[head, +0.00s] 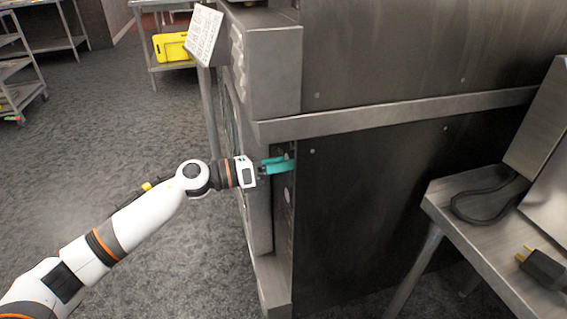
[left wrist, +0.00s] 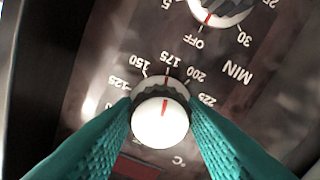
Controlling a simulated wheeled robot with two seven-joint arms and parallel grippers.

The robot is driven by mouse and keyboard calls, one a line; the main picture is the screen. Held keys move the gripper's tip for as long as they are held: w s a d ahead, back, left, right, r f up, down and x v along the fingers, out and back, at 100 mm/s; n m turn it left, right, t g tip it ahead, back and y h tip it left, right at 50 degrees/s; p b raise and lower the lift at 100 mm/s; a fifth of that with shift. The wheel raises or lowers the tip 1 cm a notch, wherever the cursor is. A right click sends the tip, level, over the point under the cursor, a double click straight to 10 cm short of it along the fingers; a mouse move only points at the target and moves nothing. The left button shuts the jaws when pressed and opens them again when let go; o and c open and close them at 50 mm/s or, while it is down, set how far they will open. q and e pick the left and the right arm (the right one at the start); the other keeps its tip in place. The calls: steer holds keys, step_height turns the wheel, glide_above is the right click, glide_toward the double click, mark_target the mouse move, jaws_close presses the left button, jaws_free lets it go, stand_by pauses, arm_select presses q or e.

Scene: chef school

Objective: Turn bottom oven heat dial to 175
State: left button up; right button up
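The oven heat dial (left wrist: 160,122) is a round knob with a white cap and a dark skirt, in the middle of the left wrist view. Its red mark points up, at or very near the 175 on the printed scale (left wrist: 173,60). My left gripper (left wrist: 161,100) has its teal fingers on either side of the dial, apparently touching it. In the head view the left gripper (head: 278,165) reaches the control panel at the oven's (head: 400,200) front edge, and the dial is hidden there. My right gripper is not in view.
A second dial (left wrist: 222,10), labelled MIN, has its red mark near OFF. A steel table (head: 470,225) with a cable and plug stands at the right. A shelf with a yellow item (head: 172,46) stands at the back. Open floor (head: 100,140) lies at the left.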

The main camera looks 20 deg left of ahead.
arm_select(q)
steer(key=o, duration=0.4)
steer(key=shift+f, duration=0.1)
steer(key=shift+o, duration=0.2)
steer(key=v, duration=1.2)
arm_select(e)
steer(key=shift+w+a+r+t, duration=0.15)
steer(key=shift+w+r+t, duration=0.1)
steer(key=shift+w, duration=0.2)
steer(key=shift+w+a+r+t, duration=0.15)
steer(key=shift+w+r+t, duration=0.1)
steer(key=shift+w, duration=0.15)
